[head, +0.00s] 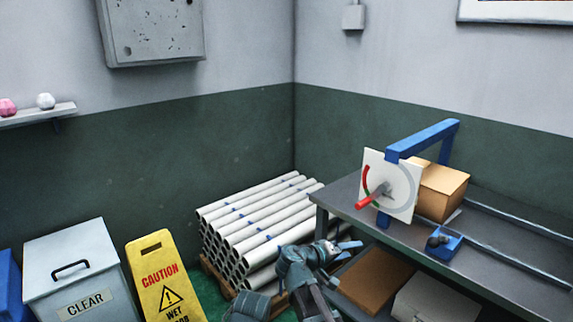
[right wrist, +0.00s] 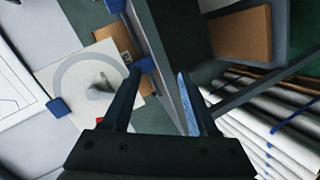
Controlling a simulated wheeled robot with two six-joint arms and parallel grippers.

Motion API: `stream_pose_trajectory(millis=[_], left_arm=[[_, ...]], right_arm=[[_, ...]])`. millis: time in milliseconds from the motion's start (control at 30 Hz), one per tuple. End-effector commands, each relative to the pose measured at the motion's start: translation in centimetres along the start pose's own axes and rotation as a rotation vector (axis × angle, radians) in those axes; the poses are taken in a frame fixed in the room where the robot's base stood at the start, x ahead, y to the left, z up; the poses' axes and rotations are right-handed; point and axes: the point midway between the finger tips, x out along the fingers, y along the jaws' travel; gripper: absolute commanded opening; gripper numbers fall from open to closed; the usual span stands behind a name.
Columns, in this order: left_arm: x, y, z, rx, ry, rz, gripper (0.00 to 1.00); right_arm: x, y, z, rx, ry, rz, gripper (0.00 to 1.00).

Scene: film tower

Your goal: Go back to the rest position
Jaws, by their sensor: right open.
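My right gripper (head: 347,249) is in the lower middle of the head view, in front of the bench's left end and beside the stacked pipes. In the right wrist view its two fingers (right wrist: 158,76) stand apart with nothing held between them. The panel also shows in the right wrist view (right wrist: 70,80), tilted. My left gripper is not in view.
The grey bench (head: 490,262) fills the right side, with a cardboard box (head: 443,192) and a small blue device (head: 444,243) on top. Boxes sit on its lower shelf. White pipes (head: 262,220) lie stacked on a pallet. A yellow caution sign (head: 165,275) and a grey bin (head: 80,262) stand left.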

Motion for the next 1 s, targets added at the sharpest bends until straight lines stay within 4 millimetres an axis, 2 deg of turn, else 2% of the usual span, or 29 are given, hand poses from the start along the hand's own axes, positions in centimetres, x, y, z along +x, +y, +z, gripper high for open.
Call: stream_pose_trajectory(millis=[33,100,200,300,500,700,833,1000], left_arm=[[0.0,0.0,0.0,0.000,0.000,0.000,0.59],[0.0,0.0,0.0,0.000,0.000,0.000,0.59],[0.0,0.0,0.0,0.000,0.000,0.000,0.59],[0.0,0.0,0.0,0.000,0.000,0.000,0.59],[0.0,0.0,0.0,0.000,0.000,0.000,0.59],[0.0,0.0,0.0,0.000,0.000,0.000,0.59],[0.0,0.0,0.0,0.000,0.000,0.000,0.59],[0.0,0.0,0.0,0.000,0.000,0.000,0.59]], right_arm=[[0.6,-0.8,3.2,0.011,-0.071,-0.081,0.59],[0.8,-2.6,6.6,0.026,-0.166,-0.212,0.59],[0.1,-5.3,10.9,0.047,-0.282,-0.403,0.59],[-1.2,-7.4,13.7,0.065,-0.361,-0.565,0.59],[-4.1,-9.9,16.7,0.094,-0.450,-0.800,0.59],[-7.0,-11.3,18.4,0.121,-0.497,-0.985,0.59],[-8.9,-11.9,19.1,0.140,-0.516,-1.098,0.59],[-11.8,-13.2,18.7,0.042,-0.493,-1.100,0.59]])
